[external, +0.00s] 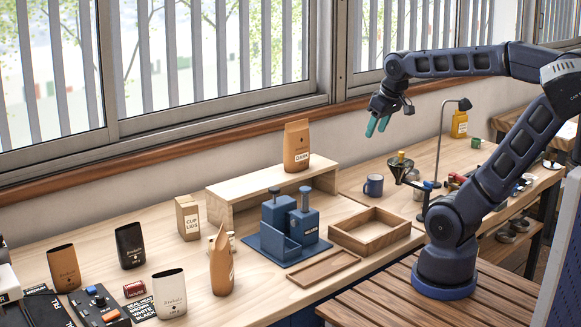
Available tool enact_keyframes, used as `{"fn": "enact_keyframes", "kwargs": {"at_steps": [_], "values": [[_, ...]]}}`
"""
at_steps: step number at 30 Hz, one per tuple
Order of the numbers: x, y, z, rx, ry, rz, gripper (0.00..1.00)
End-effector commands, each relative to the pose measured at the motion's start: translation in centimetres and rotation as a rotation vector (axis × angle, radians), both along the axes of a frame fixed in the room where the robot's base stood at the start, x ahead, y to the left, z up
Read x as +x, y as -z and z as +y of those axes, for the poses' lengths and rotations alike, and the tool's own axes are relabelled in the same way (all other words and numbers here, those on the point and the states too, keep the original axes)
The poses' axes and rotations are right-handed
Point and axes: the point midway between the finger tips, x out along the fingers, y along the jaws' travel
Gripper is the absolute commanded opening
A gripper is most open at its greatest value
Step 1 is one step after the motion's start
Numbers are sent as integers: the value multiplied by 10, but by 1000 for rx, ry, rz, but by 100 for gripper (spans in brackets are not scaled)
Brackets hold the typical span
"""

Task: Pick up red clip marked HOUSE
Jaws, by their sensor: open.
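My gripper (377,126) hangs open and empty in the air over the back of the bench, its teal fingertips pointing down. A black tray (84,306) at the front left holds small clips. One of them is a red-orange clip (111,316) at its near end. Blue pieces (95,291) lie farther back in it. A small dark red item (134,289) lies beside the tray; I cannot tell whether it is a clip. No HOUSE marking is readable on any of them. My gripper is far to the right of all these.
Bags (169,295) and (222,262) stand around the tray, with a dark bag (130,246) behind. A blue device (289,228), an open wooden box (376,246) and a riser shelf (216,202) with a bag fill the middle. A lamp (463,104) stands right of my gripper.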

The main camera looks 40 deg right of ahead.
Motion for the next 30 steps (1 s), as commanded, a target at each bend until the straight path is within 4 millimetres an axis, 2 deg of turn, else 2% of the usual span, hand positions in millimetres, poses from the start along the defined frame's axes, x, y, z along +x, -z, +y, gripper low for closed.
{"fn": "enact_keyframes", "kwargs": {"at_steps": [1, 6, 11, 15, 23, 30], "values": [[14, -6, 8, -6, -33, 11, 47], [58, -21, 37, -27, -138, 39, 47], [99, -31, 71, -48, -238, 63, 47], [133, -34, 105, -65, -325, 83, 47], [191, -30, 179, -97, -487, 120, 47], [235, -13, 259, -127, -636, 151, 47]]}}
